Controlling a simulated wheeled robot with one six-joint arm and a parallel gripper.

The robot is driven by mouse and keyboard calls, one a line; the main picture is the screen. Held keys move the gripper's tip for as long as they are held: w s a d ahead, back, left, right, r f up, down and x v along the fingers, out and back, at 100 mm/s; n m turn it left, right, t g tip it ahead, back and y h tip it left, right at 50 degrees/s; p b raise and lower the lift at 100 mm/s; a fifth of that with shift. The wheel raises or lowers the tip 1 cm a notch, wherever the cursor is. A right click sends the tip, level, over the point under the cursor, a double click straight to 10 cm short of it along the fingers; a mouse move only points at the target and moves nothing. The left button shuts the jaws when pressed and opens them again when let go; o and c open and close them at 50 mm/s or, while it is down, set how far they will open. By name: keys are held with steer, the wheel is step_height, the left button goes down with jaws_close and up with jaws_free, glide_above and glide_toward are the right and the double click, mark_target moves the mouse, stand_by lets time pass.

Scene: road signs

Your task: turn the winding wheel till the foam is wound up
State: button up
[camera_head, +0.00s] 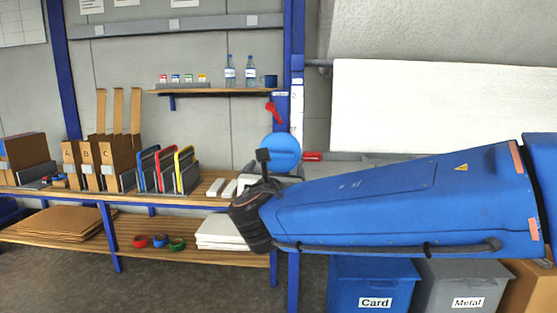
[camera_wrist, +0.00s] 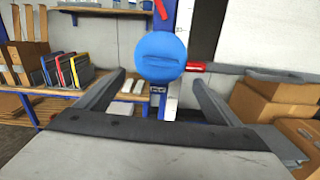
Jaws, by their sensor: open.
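A round blue winding wheel (camera_head: 281,153) is on the blue post at the end of the shelving. In the wrist view the wheel (camera_wrist: 160,56) is ahead, above and between my open fingers, with a raised bar across its face. My gripper (camera_wrist: 157,82) is open and empty, apart from the wheel. In the head view my blue arm reaches in from the right and its wrist is just below and left of the wheel; the fingers are mostly hidden there. A white foam sheet (camera_head: 440,110) hangs from a roll bar (camera_head: 320,63) at the right.
A red handle (camera_head: 312,156) is right of the wheel, and a red part (camera_head: 271,108) is above it. A bench (camera_head: 100,196) with boxes and coloured racks stands at the left. Blue Card (camera_head: 372,284) and grey Metal (camera_head: 466,288) bins are below my arm. Cardboard boxes (camera_wrist: 262,100) show at the right.

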mark_target(280, 154)
steer(key=w, duration=1)
steer(key=shift+d, duration=0.2)
steer(key=c, duration=1)
